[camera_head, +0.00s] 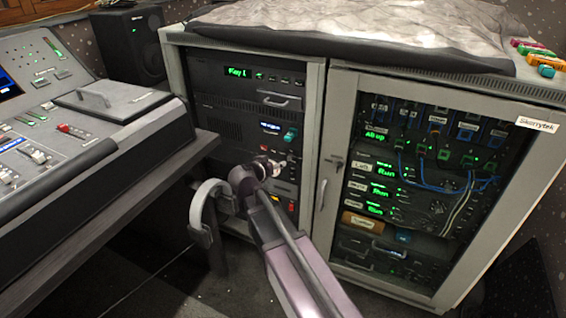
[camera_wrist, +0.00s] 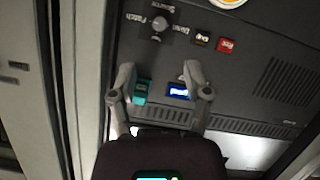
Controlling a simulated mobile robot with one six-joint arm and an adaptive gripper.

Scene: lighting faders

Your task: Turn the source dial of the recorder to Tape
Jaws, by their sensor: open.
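The source dial (camera_wrist: 159,24) is a small round knob on a dark panel at the top of the wrist view. Lettering beside it appears upside down and reads roughly "Source" and "Patch"; I cannot make out "Tape" or the pointer's setting for sure. My gripper (camera_wrist: 158,70) is open and empty, its two fingers spread below the dial in the picture and apart from it. In the head view my gripper (camera_head: 266,167) is in front of the left rack (camera_head: 312,130), and my arm hides the dial there.
A teal part (camera_wrist: 143,92) and a small blue display (camera_wrist: 178,90) show between the fingers. A red button (camera_wrist: 228,44) is right of the dial. The mixing desk (camera_head: 80,130) stands left; the right rack has a glass door with a handle (camera_head: 323,194).

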